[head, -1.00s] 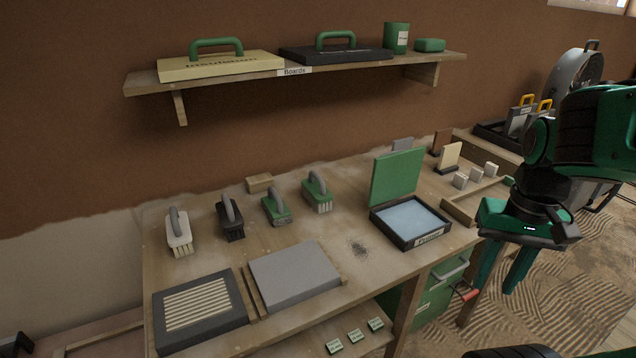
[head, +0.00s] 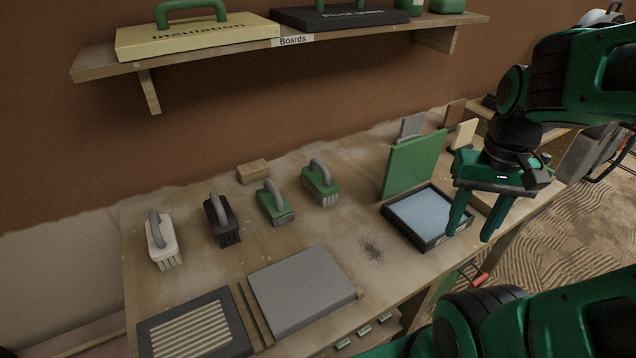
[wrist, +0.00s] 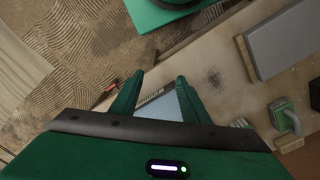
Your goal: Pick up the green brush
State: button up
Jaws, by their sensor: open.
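Two green brushes stand on the workbench (head: 215,270) in the head view. One green brush (head: 277,213) has a grey handle. The other green brush (head: 322,191) stands to its right, with pale bristles showing at its front. A green brush with a grey handle also shows at the right of the wrist view (wrist: 283,107); I cannot tell which of the two it is. My gripper (head: 471,237) is open and empty, its fingers pointing down near the open box, to the right of both brushes. In the wrist view its fingers (wrist: 160,78) are spread.
A white brush (head: 161,252) and a black brush (head: 220,226) stand left of the green ones. The open box (head: 398,227), with raised green lid (head: 412,163), lies between brushes and gripper. A grey slab (head: 300,292) lies in front. A shelf (head: 255,42) hangs above.

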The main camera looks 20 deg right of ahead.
jog(key=o, duration=0.5)
jog(key=shift+s+a+r, duration=0.1)
jog(key=shift+a+r, duration=0.05)
jog(key=shift+r, duration=0.15)
jog(key=w+a+n+t, duration=0.1)
jog(key=w, duration=0.2)
jog(key=w+a+n, duration=0.1)
jog(key=w+a, duration=0.1)
jog(key=w, duration=0.1)
jog(key=w+a+n+t, duration=0.1)
jog(key=w, duration=0.2)
jog(key=shift+w+a+r+n+t+h, duration=0.2)
jog(key=shift+r+n+t+h, duration=0.1)
jog(key=shift+r+n, duration=0.1)
jog(key=n+t+y, duration=0.2)
jog(key=n+y, duration=0.2)
send_near(320, 176)
jog(key=x, duration=0.4)
jog(key=shift+w+a+r, duration=0.1)
jog(key=shift+a, duration=0.2)
jog(key=shift+d+x, duration=0.1)
jog(key=shift+x, duration=1.3)
jog(key=shift+d+x, duration=0.15)
jog(key=shift+x, duration=1.25)
